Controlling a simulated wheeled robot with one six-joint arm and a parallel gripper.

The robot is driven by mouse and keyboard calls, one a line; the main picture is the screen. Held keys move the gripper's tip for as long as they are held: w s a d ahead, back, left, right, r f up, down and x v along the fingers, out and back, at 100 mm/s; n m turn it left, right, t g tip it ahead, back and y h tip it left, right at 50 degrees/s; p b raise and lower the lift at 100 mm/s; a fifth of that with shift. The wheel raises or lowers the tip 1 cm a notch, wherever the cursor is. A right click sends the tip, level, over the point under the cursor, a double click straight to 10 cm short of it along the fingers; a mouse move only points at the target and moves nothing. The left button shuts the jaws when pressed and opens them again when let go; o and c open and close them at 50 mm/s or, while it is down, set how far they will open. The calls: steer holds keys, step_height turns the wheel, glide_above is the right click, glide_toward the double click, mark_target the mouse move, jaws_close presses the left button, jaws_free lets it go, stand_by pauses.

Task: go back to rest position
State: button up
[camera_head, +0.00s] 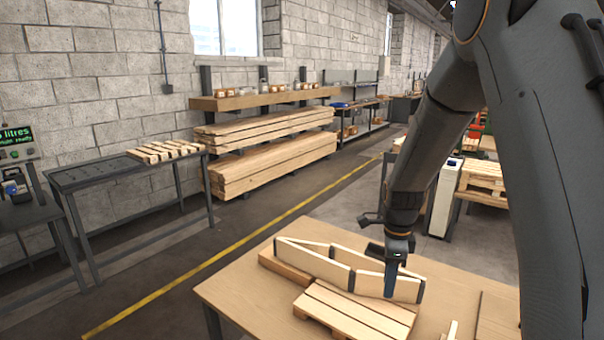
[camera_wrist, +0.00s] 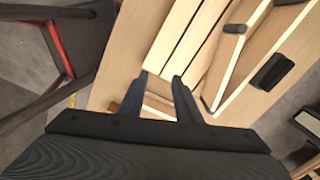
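My gripper (camera_head: 390,285) points down over the near wooden table, in front of a board of the hinged wooden frame. In the wrist view my gripper (camera_wrist: 160,77) has its two blue-grey fingers apart, with only wood seen between them. A small slatted pallet (camera_head: 350,318) lies on the table just below and left of the gripper; its slats (camera_wrist: 183,38) also show in the wrist view. The folded wooden frame (camera_head: 312,262) with dark hinge pieces stands on edge behind the pallet. I cannot tell whether the fingers touch the frame.
The near table (camera_head: 245,290) has bare top at its left. A dark bench (camera_head: 110,172) with a small slatted piece stands at the left wall, near a green-lit display (camera_head: 14,136). Stacked planks (camera_head: 270,165) lie by the wall. A yellow floor line (camera_head: 215,262) crosses open floor.

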steer(key=s+a+f+n+b, duration=0.1)
steer(key=s+f+n+b, duration=0.1)
steer(key=s+n+b, duration=0.3)
steer(key=s+a+f+n+b, duration=0.1)
steer(key=s+n+b, duration=0.3)
steer(key=s+n, duration=0.9)
steer(key=a+n, duration=0.1)
steer(key=n, duration=0.2)
steer(key=shift+s+f+t+b, duration=0.2)
steer(key=shift+f+t+b, duration=0.1)
steer(key=shift+f+b, duration=0.05)
steer(key=shift+a, duration=0.1)
stand_by(0.9)
